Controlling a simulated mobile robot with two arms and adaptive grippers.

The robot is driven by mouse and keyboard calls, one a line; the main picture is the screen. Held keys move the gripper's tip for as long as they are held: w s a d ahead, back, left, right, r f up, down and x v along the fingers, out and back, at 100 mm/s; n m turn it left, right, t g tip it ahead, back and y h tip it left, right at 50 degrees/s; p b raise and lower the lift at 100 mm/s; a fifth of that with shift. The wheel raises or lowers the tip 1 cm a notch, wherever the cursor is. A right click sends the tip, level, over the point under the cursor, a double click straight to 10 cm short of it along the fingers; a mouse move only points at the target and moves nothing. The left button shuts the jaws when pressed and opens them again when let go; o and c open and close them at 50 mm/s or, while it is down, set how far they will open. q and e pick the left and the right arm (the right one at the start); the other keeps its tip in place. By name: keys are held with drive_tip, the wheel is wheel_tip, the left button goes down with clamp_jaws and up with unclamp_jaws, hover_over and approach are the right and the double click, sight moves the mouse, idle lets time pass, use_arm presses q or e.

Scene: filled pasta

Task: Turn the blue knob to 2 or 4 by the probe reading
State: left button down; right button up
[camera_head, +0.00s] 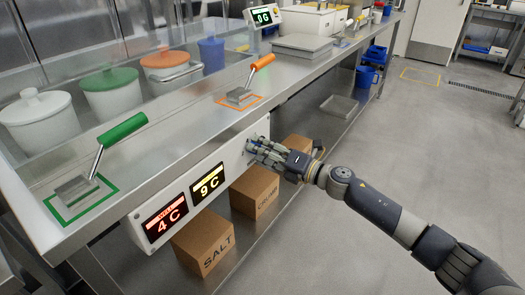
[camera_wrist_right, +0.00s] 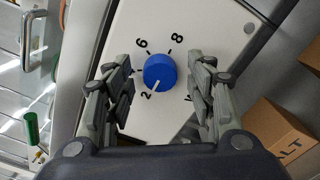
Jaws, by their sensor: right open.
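The blue knob (camera_wrist_right: 160,71) is on a white panel (camera_wrist_right: 213,48) with dial numbers around it. Its white pointer mark points down and slightly left in the wrist view, roughly toward the 2. The 6 and 8 show above the knob; other numbers are partly or wholly hidden by the fingers. My right gripper (camera_wrist_right: 160,68) is open, its fingers on either side of the knob with gaps visible. In the head view the right gripper (camera_head: 257,149) is at the panel front. A red display (camera_head: 166,218) reads 4 C and a yellow display (camera_head: 208,185) reads 9 C. My left gripper is out of view.
Cardboard boxes, one marked SALT (camera_head: 205,243), stand under the steel counter (camera_head: 190,125). A green-handled tool (camera_head: 100,155) and an orange-handled tool (camera_head: 250,82) lie on the counter in matching outlines. A small green display (camera_head: 264,16) stands behind. Open floor is to the right.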

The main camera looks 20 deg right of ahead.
drive_tip(key=v, duration=1.2)
idle(0.5)
